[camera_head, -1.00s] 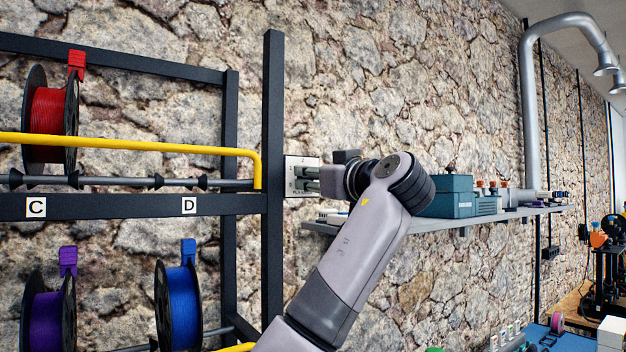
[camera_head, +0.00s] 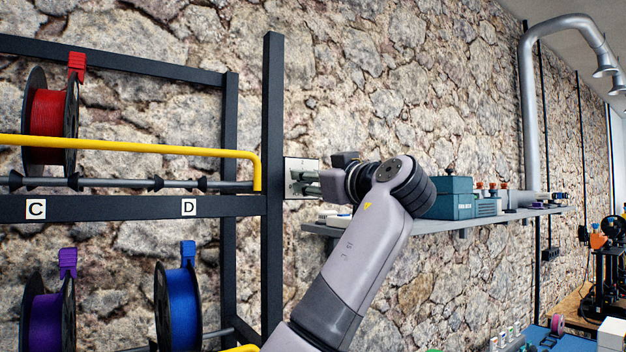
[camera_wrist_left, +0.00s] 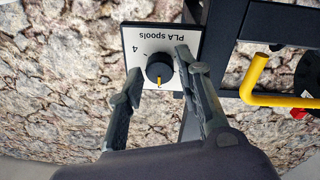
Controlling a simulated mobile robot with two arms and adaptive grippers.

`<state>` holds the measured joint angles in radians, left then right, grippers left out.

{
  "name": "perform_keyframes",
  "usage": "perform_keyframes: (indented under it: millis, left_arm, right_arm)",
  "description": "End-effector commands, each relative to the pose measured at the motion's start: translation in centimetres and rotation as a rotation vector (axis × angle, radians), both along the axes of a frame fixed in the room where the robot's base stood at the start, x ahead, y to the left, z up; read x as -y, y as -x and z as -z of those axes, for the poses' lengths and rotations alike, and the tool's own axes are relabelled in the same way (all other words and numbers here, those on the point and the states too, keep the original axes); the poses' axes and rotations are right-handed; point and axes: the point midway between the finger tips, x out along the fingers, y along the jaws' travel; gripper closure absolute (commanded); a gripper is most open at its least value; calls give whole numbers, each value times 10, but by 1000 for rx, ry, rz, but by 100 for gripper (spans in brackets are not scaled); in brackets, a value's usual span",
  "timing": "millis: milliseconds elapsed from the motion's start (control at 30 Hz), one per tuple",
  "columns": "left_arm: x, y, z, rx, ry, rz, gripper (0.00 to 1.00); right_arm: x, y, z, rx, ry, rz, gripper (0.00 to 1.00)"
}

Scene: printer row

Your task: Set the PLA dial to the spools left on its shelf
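The PLA dial is a black round knob (camera_wrist_left: 158,68) with a yellow pointer on a white plate (camera_wrist_left: 150,37). In the left wrist view the plate reads "PLA spools" upside down, and the pointer points down in the picture. A "4" shows; other numbers are hidden or unclear. My left gripper (camera_wrist_left: 158,62) is open, with one finger on each side of the knob; contact is unclear. In the head view my left gripper (camera_head: 302,183) is at the plate (camera_head: 290,166) beside the rack post. A red spool (camera_head: 46,113) hangs on the upper shelf. My right gripper is out of view.
A purple spool (camera_head: 46,318) and a blue spool (camera_head: 180,305) hang lower. A yellow bar (camera_head: 130,145) runs along the upper shelf front, above labels C (camera_head: 36,209) and D (camera_head: 188,208). A wall shelf (camera_head: 440,222) with a teal box (camera_head: 452,198) lies right of my gripper.

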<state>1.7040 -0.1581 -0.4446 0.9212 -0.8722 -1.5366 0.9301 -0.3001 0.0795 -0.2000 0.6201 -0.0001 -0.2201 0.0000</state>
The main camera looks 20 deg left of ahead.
Motion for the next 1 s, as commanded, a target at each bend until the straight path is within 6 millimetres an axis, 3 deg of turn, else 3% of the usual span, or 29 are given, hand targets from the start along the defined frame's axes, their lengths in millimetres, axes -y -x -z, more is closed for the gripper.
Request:
perform_keyframes:
  millis: [133, 467, 1000]
  left_arm:
    - [0, 0, 0, 0, 0, 0, 57]
    - [3, 2, 0, 0, 0, 1, 57]
    - [76, 65, 9, 0, -1, 4, 57]
  right_arm:
    - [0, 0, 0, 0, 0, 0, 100]
    - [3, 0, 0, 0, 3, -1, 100]
    - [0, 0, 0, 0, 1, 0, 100]
